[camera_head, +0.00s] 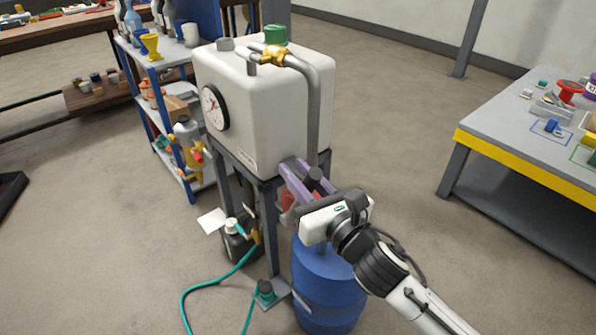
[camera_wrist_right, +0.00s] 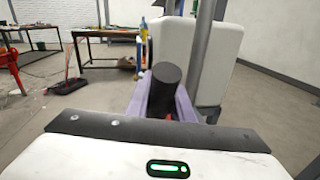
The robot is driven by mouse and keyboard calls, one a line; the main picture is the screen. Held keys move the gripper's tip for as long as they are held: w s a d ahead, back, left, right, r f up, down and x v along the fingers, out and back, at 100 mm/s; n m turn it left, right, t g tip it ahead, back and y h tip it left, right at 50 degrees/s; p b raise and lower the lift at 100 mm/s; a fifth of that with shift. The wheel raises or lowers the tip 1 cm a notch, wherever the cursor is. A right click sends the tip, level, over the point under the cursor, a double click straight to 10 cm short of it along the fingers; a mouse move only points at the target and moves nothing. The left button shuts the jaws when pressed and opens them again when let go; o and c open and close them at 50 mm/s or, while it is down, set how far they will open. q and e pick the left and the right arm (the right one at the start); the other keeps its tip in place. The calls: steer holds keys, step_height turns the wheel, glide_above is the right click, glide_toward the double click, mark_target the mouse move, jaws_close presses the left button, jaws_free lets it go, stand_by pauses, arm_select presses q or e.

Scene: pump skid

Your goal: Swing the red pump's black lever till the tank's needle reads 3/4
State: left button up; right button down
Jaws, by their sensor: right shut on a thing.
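The white tank (camera_head: 275,110) stands on a dark metal frame, with a round gauge (camera_head: 214,107) on its left face. The needle is too small to read surely. The red pump (camera_head: 288,198) is mostly hidden behind my right gripper, above a blue drum (camera_head: 325,285). My right gripper (camera_head: 300,180) has its purple fingers shut on the black lever (camera_head: 315,176), whose top end sticks up between them. In the right wrist view the black lever (camera_wrist_right: 164,85) stands between the two fingers. My left gripper is not in view.
A grey pipe (camera_head: 313,110) rises from the pump side to the tank top, close to my right gripper. A shelf rack (camera_head: 150,85) stands to the left. A teal hose (camera_head: 205,285) lies on the floor. A yellow-edged table (camera_head: 510,150) is at right, with open floor between.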

steer(key=shift+w+a+r+p, duration=0.1)
steer(key=shift+r+p, duration=0.15)
steer(key=shift+p, duration=0.2)
steer(key=w+a+f+n+g+h+p, duration=0.1)
steer(key=w+a+g+h+p, duration=0.2)
steer(key=p, duration=1.1)
steer(key=shift+w+a+f+g+h+p, duration=0.35)
steer(key=shift+w+a+g, duration=0.95)
steer(key=shift+w, duration=0.95)
steer(key=shift+d, duration=0.15)
steer(key=c, duration=1.6)
jaws_free()
steer(key=shift+o, duration=0.2)
steer(key=shift+s, duration=0.1)
